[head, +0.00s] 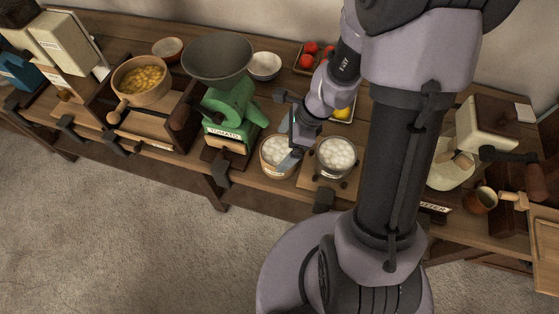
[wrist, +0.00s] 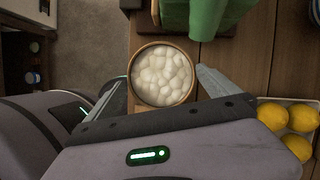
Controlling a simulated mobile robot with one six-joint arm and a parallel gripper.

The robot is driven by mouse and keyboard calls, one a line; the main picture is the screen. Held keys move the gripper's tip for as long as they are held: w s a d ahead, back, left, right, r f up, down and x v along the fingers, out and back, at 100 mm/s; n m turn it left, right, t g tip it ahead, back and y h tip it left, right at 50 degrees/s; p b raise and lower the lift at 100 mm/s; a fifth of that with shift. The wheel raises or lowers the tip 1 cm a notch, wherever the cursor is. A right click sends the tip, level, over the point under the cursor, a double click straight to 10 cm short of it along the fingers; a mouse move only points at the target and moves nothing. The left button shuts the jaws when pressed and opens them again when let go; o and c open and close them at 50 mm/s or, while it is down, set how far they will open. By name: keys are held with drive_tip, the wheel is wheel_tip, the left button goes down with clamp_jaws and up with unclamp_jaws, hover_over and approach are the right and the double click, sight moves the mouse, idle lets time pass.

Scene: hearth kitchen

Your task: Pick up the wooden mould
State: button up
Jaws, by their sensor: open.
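The wooden mould (head: 271,165) is a round, light-brown tub filled with white lumps. In the wrist view the mould (wrist: 134,66) sits in the upper middle. My gripper (head: 286,141) is open, its fingers pointing toward the mould. In the wrist view one finger of the gripper (wrist: 163,76) lies on each side of the mould, and a gap shows on the right. I cannot tell whether either finger touches it.
A grey pot of similar white lumps (head: 336,157) stands close on the right, on a board. A tray of lemons (wrist: 290,130) is near my gripper. Bare floor (head: 130,230) lies before the counter.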

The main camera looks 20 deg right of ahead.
sight(279, 162)
drive_tip(key=b+x, duration=0.1)
drive_tip(key=x, duration=0.2)
drive_tip(key=shift+f+b, duration=0.4)
drive_tip(key=shift+w+r, duration=0.1)
drive_tip(key=shift+r, duration=0.05)
drive_tip(key=c, duration=1.7)
drive_tip(key=shift+r+p, duration=0.15)
drive_tip(key=shift+p, duration=0.15)
